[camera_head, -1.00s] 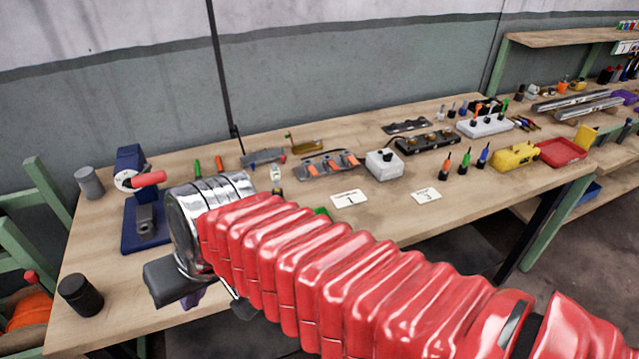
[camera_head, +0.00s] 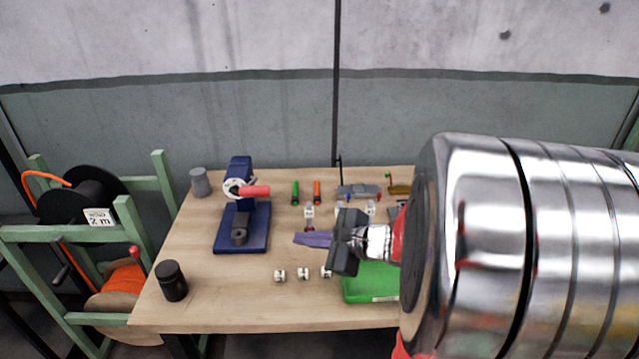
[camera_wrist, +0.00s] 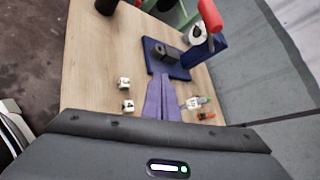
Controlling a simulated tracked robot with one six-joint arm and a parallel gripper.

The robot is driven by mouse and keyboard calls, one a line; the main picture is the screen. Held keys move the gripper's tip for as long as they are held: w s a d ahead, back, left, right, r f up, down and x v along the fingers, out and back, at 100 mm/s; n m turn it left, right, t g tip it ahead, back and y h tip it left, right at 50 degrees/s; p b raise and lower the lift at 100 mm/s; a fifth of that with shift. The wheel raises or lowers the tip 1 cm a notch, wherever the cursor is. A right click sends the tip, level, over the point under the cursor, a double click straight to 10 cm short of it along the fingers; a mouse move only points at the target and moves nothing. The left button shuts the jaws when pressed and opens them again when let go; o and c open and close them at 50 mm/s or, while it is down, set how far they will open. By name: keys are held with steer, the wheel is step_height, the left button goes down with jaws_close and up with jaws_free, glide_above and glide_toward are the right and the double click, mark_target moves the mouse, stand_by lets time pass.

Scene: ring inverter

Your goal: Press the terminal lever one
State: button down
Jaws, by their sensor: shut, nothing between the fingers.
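A blue bench press (camera_head: 241,222) stands upright on the left half of the table. Its lever has a red handle (camera_head: 255,192) that sticks out to the right, roughly level. The press also shows at the top of the wrist view (camera_wrist: 176,60), with the red handle (camera_wrist: 210,15) above it. My gripper (camera_head: 297,239) has purple fingers, shut and empty, pointing left toward the press base and apart from it. In the wrist view the fingers (camera_wrist: 163,80) lie together. Several small white pieces (camera_head: 303,273) lie near the gripper. I cannot tell which thing is lever one.
A green tray (camera_head: 368,284) lies below my gripper. A black cylinder (camera_head: 172,281) and a grey one (camera_head: 200,182) stand at the table's left. Green and orange tools (camera_head: 317,192) lie behind. A cable-reel rack (camera_head: 90,255) stands left of the table. My arm hides the right side.

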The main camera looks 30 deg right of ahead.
steer(key=s+d+f+m+h, duration=0.3)
steer(key=d+m, duration=0.3)
steer(key=d, duration=0.4)
steer(key=s+d+f+m+h, duration=0.3)
steer(key=s+d+m+h, duration=0.1)
steer(key=d, duration=0.6)
steer(key=s+d+f+m+h, duration=0.3)
steer(key=d+m+h, duration=0.2)
steer(key=d, duration=0.5)
steer(key=shift+s+f+m, duration=0.1)
steer(key=shift+s+m, duration=0.1)
steer(key=shift+m, duration=0.45)
steer(key=shift+s+f+m, duration=0.1)
steer(key=shift+s+m, duration=0.05)
steer(key=shift+m, duration=0.5)
steer(key=shift+a, duration=0.1)
steer(key=shift+w, duration=0.2)
steer(key=x, duration=0.9)
steer(key=shift+w+f, duration=0.1)
steer(key=shift+w, duration=0.3)
steer(key=shift+s+d, duration=0.1)
steer(key=shift+d, duration=0.15)
steer(key=shift+a+y, duration=0.15)
steer(key=shift+y, duration=0.15)
